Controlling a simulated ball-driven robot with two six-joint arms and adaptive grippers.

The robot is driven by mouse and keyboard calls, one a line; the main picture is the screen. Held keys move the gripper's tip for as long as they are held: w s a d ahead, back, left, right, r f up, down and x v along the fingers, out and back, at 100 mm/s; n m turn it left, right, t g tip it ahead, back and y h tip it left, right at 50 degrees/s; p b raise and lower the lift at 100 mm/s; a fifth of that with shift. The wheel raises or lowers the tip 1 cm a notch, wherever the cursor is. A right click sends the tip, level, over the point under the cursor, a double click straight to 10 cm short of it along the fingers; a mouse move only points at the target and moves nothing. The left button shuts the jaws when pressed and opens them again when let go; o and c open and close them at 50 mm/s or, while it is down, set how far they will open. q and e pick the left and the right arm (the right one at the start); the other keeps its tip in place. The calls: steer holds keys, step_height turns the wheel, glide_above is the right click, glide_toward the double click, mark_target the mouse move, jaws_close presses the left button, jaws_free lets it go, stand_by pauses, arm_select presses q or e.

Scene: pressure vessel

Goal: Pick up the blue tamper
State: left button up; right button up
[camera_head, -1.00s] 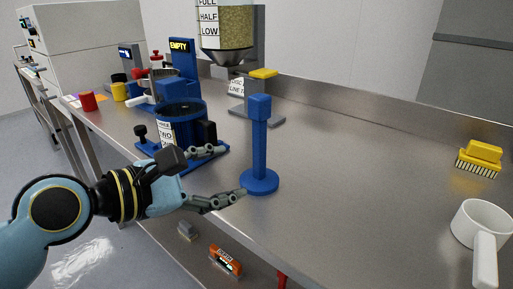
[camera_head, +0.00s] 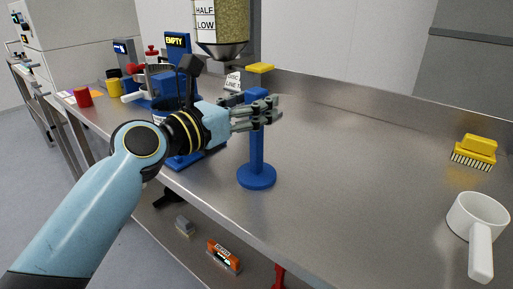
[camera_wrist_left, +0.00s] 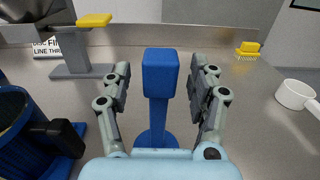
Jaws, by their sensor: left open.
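The blue tamper (camera_head: 257,152) stands upright on its round base on the metal bench, near the front edge. Its square top (camera_wrist_left: 160,75) and part of its base show between the fingers in the left wrist view. My left gripper (camera_head: 272,112) is open at the height of the tamper's top. In the left wrist view the fingers of my left gripper (camera_wrist_left: 160,88) stand on both sides of the tamper, with gaps visible. In the head view the fingers hide part of the upper shaft. My right gripper is not in view.
A white cup with a handle (camera_head: 478,222) and a yellow brush (camera_head: 474,150) stand at the right. A blue vessel (camera_wrist_left: 28,130) with a black handle is left of my gripper. A grey stand with a yellow top (camera_wrist_left: 82,48) is behind. The bench's middle right is clear.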

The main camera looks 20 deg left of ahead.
arm_select(q)
steer(key=shift+x, duration=0.8)
steer(key=shift+s, duration=0.1)
jaws_close()
